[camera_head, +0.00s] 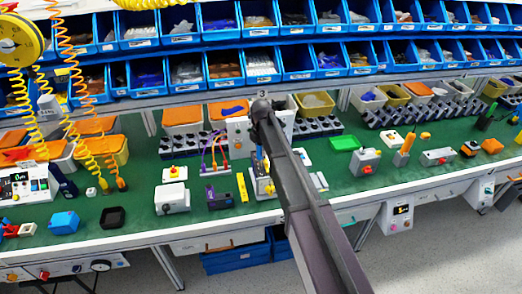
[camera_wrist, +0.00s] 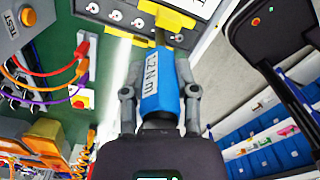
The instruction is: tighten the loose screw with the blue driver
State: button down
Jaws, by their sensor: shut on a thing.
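The blue driver (camera_wrist: 159,84), a hexagonal body marked with a torque value in N·m, is held between the two fingers of my gripper (camera_wrist: 158,96) in the wrist view. Whether the tip touches a screw is hidden by the driver, and I cannot tell which screw is loose. In the head view my arm covers most of the gripper and the driver.
In the head view, boxes and switches crowd the green bench (camera_head: 325,160), with blue bins (camera_head: 185,75) behind.

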jog(key=m, duration=0.4)
jog(key=shift+s+m, duration=0.1)
jog(key=shift+m, duration=0.3)
dwell(0.9)
jog(key=shift+m, duration=1.1)
jog(key=m, duration=0.3)
jog(key=shift+s+m, duration=0.1)
jog(key=shift+m, duration=1.3)
jog(key=shift+s, duration=0.1)
jog(key=shift+m, duration=0.8)
jog(key=m, duration=0.3)
jog(key=shift+m, duration=0.4)
jog(key=shift+s+a+f+m, duration=0.1)
jog(key=shift+m, duration=1.2)
